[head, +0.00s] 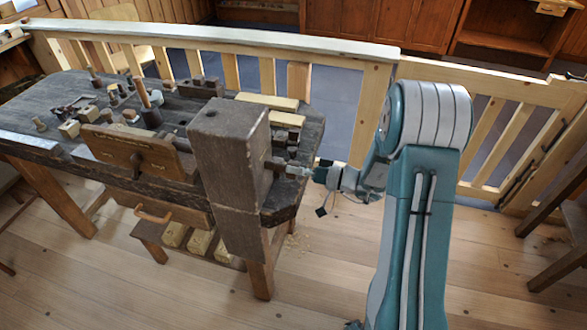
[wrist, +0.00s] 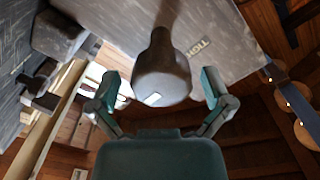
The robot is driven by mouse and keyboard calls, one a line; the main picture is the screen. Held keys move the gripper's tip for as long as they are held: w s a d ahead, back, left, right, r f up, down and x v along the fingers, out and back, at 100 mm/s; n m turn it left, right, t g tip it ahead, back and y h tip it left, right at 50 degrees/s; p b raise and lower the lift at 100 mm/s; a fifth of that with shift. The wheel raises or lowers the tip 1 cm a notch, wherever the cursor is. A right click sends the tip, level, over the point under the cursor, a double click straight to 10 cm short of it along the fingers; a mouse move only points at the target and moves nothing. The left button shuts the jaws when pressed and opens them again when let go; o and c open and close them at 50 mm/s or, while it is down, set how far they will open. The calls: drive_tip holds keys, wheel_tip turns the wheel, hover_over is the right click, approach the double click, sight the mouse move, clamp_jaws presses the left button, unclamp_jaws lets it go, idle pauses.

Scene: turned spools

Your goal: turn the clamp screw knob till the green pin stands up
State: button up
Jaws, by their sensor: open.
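The clamp screw knob (wrist: 162,78) is a dark, rounded grip on a narrower shaft, with a small white mark on its end. It sticks out from the side of a big dark wooden block (head: 228,150), which also shows in the wrist view (wrist: 112,18). My gripper (wrist: 160,92) is open, with one teal finger on each side of the knob and a gap visible at both sides. In the head view my gripper (head: 300,170) is at the block's right side, where the knob is small and partly hidden. I cannot make out a green pin in either view.
The workbench (head: 30,145) carries turned pegs, small blocks and a wooden board (head: 135,150) left of the block. Pale wooden bars (head: 268,101) lie behind it. A wooden railing (head: 230,42) runs behind the bench.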

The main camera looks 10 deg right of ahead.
drive_tip(key=c, duration=1.1)
drive_tip(key=shift+c, duration=0.2)
drive_tip(key=shift+m, duration=0.3)
drive_tip(key=m, duration=0.6)
drive_tip(key=shift+f, duration=0.15)
drive_tip(key=m, duration=0.6)
drive_tip(key=shift+f+m, duration=0.15)
drive_tip(key=shift+m, duration=0.25)
drive_tip(key=m, duration=0.6)
drive_tip(key=shift+s+f, duration=0.1)
drive_tip(key=m, duration=0.6)
drive_tip(key=shift+m, duration=0.4)
